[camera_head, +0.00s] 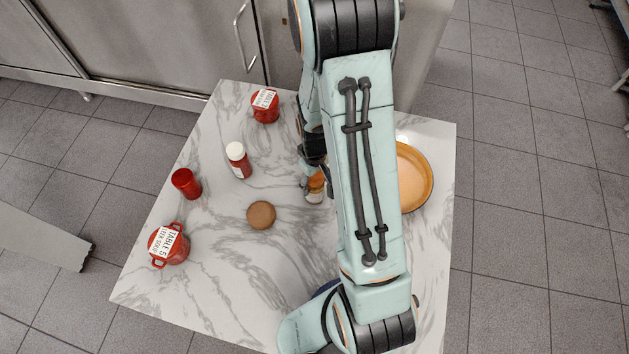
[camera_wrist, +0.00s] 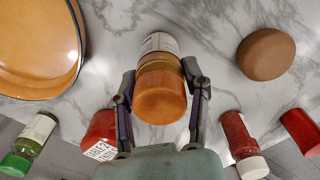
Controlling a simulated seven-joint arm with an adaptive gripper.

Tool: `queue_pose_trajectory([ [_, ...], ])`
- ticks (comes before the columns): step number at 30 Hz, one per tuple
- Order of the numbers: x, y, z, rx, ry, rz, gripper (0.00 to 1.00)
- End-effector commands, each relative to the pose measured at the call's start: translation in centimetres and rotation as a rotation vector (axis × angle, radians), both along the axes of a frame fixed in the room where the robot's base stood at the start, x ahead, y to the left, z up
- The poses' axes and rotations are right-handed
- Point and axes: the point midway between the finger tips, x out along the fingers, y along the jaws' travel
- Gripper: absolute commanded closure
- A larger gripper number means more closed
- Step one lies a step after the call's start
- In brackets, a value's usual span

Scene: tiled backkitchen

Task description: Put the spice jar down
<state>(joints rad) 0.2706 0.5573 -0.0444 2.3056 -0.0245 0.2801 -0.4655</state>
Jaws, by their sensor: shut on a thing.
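The spice jar, with an orange-brown lid and a white label, is held between the two fingers of my gripper. It shows in the wrist view (camera_wrist: 160,98), lid end towards the camera, and partly in the head view (camera_head: 315,189). My gripper (camera_wrist: 160,88) is shut on the jar's sides, one finger on each side. In the head view my arm covers most of the gripper (camera_head: 314,178). The jar is over the marble table (camera_head: 225,285); I cannot tell whether its base touches the top.
An orange dish (camera_head: 416,177) lies right of the jar. A round brown thing (camera_head: 261,215), a white-capped red bottle (camera_head: 239,161), a red cup (camera_head: 185,183) and two red pots (camera_head: 169,246) (camera_head: 265,108) stand left. A green-capped jar (camera_wrist: 32,142) shows in the wrist view.

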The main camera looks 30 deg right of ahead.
Motion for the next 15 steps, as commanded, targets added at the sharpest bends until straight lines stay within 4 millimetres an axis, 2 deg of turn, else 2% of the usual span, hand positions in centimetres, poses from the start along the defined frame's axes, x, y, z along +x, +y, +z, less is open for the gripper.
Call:
queue_pose_trajectory([
  [5, 0.1, 0.0, 1.7, -0.001, -0.004, 0.000, 0.95],
  [15, 0.1, 0.0, 8.5, -0.002, -0.005, 0.000, 0.95],
])
